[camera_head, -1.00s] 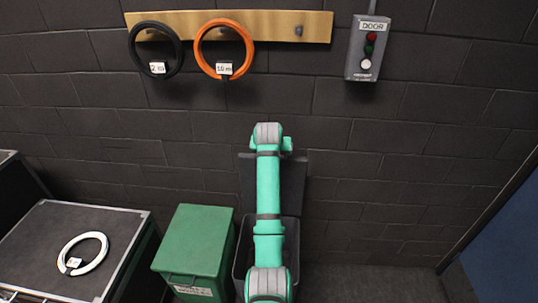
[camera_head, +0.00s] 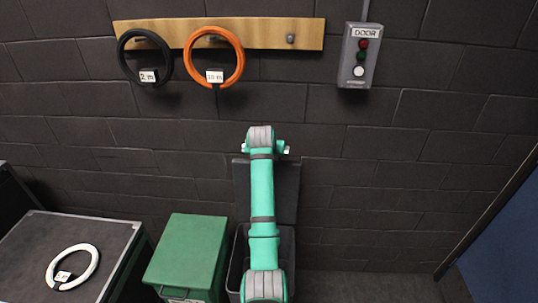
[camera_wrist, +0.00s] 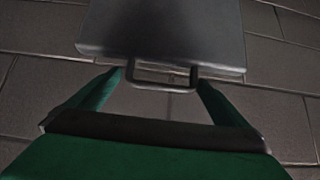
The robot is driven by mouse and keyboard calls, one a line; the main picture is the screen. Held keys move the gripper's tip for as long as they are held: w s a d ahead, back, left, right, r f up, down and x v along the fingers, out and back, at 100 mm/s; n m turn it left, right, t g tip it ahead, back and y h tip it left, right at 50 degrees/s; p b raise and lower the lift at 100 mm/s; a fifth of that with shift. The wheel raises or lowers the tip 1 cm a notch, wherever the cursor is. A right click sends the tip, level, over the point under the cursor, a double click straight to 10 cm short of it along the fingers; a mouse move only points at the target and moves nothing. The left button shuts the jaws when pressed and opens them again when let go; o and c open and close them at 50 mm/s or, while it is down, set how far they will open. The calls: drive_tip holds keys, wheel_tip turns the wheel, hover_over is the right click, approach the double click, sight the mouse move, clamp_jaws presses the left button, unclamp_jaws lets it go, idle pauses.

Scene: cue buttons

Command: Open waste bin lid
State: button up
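The dark grey waste bin (camera_head: 289,250) stands against the wall to the right of the green box, partly hidden by my arm. Its lid (camera_head: 287,190) is raised and stands upright near the wall behind the bin. In the wrist view the lid (camera_wrist: 165,35) fills the top, with a dark loop handle (camera_wrist: 165,86) on its near edge. My gripper (camera_wrist: 162,82) has its two green fingers spread, one on each side of the handle. Whether they touch it I cannot tell. In the head view my arm hides the fingers.
A green box (camera_head: 190,250) stands close left of the bin. A black case (camera_head: 110,245) with a white ring (camera_head: 72,267) is farther left. Black (camera_head: 122,55) and orange (camera_head: 240,60) coils hang above. A door button box (camera_head: 355,55) is upper right. Floor right of the bin is clear.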

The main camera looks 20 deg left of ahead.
drive_tip(key=shift+s+a, duration=0.15)
drive_tip(key=shift+s, duration=0.05)
drive_tip(key=shift+r, duration=0.15)
drive_tip(key=v, duration=1)
drive_tip(key=shift+s+r, duration=0.15)
